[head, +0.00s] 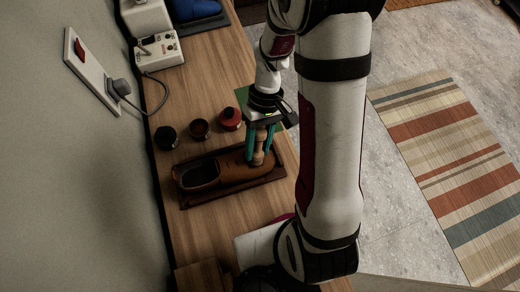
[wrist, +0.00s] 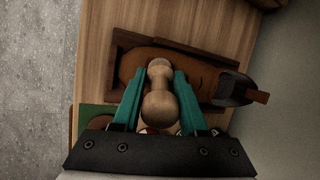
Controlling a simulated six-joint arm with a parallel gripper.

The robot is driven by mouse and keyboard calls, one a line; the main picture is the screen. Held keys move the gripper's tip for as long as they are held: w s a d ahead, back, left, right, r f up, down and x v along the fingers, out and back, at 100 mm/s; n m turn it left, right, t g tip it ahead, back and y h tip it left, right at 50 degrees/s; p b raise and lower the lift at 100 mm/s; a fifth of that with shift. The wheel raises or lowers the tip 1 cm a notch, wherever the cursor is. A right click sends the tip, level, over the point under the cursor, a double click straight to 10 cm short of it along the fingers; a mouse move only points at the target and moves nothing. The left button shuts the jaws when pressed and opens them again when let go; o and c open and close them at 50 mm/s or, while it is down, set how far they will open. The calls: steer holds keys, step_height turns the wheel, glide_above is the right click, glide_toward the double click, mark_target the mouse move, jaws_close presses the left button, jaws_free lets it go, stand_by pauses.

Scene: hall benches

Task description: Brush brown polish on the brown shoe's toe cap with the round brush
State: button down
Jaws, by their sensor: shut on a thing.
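The brown shoe (head: 203,174) lies in a dark tray (head: 222,198) on the wooden bench, opening to the left and toe to the right in the head view. My gripper (head: 259,154) is upright over the toe end, its teal fingers shut on the wooden handle of the round brush (head: 258,158). In the wrist view the pale handle (wrist: 160,105) stands between the fingers, with the brown toe (wrist: 130,68) beneath it. The bristles are hidden, so I cannot tell whether they touch the toe cap.
A black jar (head: 166,137), a dark brown jar (head: 199,129) and a red jar (head: 230,118) stand behind the tray. A green mat (head: 242,95) lies partly behind my gripper. A power box (head: 155,51) with a cable is farther back. The wall is close at left.

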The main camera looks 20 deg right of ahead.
steer(key=shift+w+f, duration=0.1)
steer(key=shift+w, duration=0.85)
steer(key=shift+s, duration=2.1)
steer(key=shift+d+r, duration=0.25)
steer(key=shift+r, duration=0.7)
steer(key=shift+d+r, duration=0.25)
steer(key=shift+r, duration=0.75)
steer(key=shift+d+r, duration=0.25)
steer(key=shift+r, duration=0.7)
steer(key=shift+w, duration=0.1)
steer(key=r, duration=0.3)
steer(key=shift+d, duration=0.35)
